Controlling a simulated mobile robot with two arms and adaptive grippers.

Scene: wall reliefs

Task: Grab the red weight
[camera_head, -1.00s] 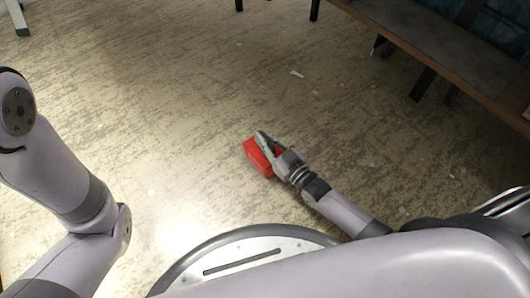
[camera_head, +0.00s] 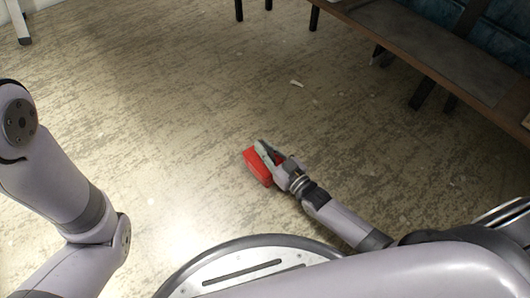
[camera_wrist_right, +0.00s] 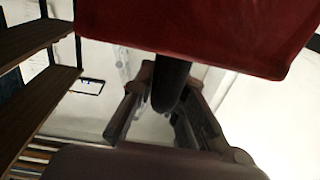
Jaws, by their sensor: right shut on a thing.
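The red weight (camera_head: 256,168) is a red block near the middle of the head view, in front of my base. My right gripper (camera_head: 266,153) is shut on it, with the fingers across its top right side. In the right wrist view the red weight (camera_wrist_right: 200,30) fills the top of the picture, and a dark rounded part runs down from it between the fingers of my right gripper (camera_wrist_right: 165,100). Whether the weight touches the floor cannot be told. My left arm shows at the left of the head view, but its gripper is out of view.
A wooden bench (camera_head: 430,55) with dark legs stands at the upper right. A white leg (camera_head: 18,22) of some furniture is at the upper left. The worn floor (camera_head: 150,110) between them is mostly clear, with small pale scraps (camera_head: 297,83).

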